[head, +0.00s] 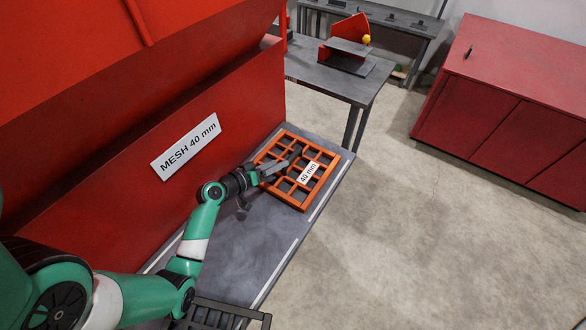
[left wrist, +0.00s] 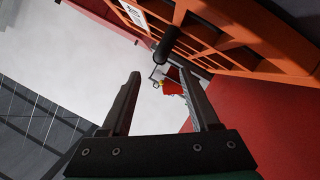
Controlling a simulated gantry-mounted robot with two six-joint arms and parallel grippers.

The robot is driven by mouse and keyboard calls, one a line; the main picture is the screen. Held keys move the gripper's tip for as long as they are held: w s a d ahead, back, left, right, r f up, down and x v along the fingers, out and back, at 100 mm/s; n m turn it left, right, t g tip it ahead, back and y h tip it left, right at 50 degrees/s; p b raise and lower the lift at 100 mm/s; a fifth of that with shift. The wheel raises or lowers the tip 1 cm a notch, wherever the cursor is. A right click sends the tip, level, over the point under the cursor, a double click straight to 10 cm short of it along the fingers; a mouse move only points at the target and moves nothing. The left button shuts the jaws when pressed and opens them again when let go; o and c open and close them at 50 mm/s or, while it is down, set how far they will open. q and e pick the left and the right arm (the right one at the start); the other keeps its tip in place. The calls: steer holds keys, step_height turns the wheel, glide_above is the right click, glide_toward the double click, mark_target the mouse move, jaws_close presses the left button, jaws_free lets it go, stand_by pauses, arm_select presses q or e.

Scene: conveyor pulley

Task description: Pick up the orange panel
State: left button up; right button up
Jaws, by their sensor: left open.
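The orange panel (head: 323,186) is a square grid with a white "40 mm" label. In the head view it lies on the grey bench top beside the red machine. My left gripper (head: 293,158) is over the panel's left part, its fingers apart. In the left wrist view the panel (left wrist: 262,62) fills the upper right, seen at a slant. A black rounded handle (left wrist: 167,45) shows near the panel, just beyond the open, empty fingertips (left wrist: 160,74). I cannot tell the exact gap to the panel. My right gripper is not in view.
The red machine wall with a "MESH 40 mm" sign (head: 186,147) rises close to the left of the panel. A grey table (head: 322,77) stands behind, bearing a red and dark device. A red cabinet (head: 510,95) is at right. The concrete floor between is clear.

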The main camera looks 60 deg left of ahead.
mark_target(293, 155)
arm_select(q)
steer(key=x, duration=0.3)
steer(key=shift+w+a+b, duration=0.15)
steer(key=shift+w+b, duration=0.05)
steer(key=shift+b, duration=0.1)
steer(key=shift+w+f+b, duration=0.3)
steer(key=b+x, duration=0.1)
steer(key=x, duration=0.3)
steer(key=shift+b, duration=0.35)
steer(key=shift+w, duration=0.2)
jaws_close()
steer(key=shift+r, duration=0.15)
stand_by(0.4)
